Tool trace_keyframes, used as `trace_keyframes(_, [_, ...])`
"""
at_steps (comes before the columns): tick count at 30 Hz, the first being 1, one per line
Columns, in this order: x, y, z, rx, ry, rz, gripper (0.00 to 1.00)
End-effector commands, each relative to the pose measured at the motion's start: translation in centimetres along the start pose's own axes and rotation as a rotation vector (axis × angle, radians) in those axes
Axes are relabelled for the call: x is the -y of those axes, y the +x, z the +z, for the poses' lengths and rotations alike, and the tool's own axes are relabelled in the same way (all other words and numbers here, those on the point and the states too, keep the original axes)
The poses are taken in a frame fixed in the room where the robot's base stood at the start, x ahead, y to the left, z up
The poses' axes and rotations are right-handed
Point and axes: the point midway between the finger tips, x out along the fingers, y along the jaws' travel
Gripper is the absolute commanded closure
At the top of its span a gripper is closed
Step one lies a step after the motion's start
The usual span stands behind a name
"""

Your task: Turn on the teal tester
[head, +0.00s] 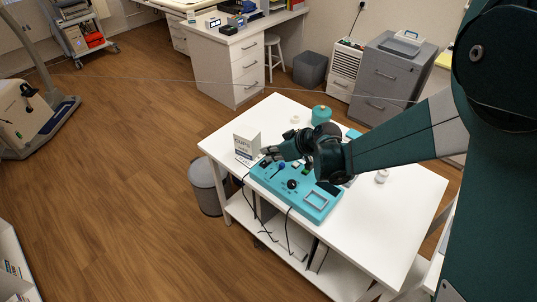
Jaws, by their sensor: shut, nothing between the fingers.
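The teal tester (318,207) lies on the white table (375,235) near its front left edge. It is a flat teal box with a framed window at its right end, a black round knob and a small blue part on top. Dark cables hang from its front over the table edge. My gripper (268,152) is above the far left part of the tester, with its fingers shut and empty. My wrist and arm hide the back middle of the tester. I cannot tell whether the fingers touch it.
A white printed box (247,145) stands at the left beside my gripper. A teal round container (321,115) is behind my arm, and a small white jar (382,176) stands to the right. A grey bin (207,185) is on the floor. The table's right front is clear.

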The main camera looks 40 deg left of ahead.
Motion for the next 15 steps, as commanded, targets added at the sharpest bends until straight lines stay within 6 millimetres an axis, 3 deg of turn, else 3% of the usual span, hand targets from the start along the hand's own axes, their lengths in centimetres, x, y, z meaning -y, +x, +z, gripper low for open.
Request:
trace_keyframes(11, [-0.1,-3.1,-3.1,-0.001,0.001,0.0,1.0])
trace_keyframes(15, [-0.3,-5.1,-2.7,-0.002,0.001,0.001,1.0])
